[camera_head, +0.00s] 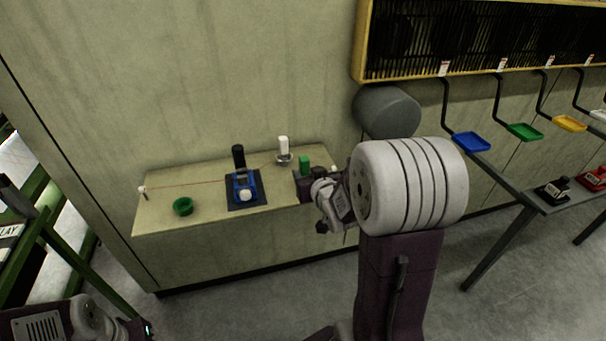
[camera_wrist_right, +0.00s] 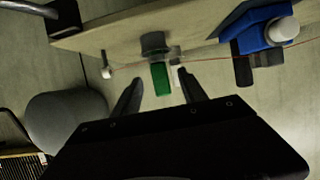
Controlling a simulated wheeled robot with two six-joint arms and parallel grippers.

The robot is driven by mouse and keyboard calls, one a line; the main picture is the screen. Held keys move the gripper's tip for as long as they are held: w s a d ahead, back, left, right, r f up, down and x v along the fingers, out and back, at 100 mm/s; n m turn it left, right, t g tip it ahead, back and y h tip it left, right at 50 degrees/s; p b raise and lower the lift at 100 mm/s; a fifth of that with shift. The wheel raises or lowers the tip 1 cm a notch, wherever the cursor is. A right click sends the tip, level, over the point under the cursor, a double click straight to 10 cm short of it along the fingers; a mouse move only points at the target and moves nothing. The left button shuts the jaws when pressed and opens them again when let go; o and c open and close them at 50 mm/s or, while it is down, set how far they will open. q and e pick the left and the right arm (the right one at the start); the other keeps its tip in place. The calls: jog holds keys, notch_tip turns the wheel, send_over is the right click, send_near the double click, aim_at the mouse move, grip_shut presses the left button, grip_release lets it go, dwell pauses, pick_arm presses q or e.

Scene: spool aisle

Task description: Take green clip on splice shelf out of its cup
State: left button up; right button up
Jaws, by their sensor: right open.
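The green clip (camera_head: 305,161) stands upright near the right end of the splice shelf (camera_head: 215,213). In the right wrist view, which is upside down, the green clip (camera_wrist_right: 160,79) sticks out of a dark grey cup (camera_wrist_right: 152,41). My right gripper (camera_wrist_right: 161,88) is open, with one finger on each side of the clip's free end; I cannot tell whether they touch it. In the head view my right gripper (camera_head: 304,175) hides the clip's cup. My left gripper (camera_head: 145,328) is at the bottom left edge, its jaws unclear.
A white clip (camera_head: 283,145) stands in a cup just left of the green clip. A blue device (camera_head: 244,188) on a dark mat and an empty-looking green bowl (camera_head: 183,206) are further left. A thin red line runs along the shelf. A grey cylinder (camera_head: 387,111) is behind my right arm.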

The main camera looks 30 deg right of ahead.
aim_at(302, 166)
jog(key=shift+x, duration=1.2)
jog(key=x, duration=0.5)
jog(key=shift+w+d+f+b, duration=0.1)
jog(key=shift+w+f+b, duration=0.1)
jog(key=shift+b, duration=0.2)
jog(key=shift+s+r, duration=0.1)
jog(key=shift+c, duration=1.2)
grip_shut()
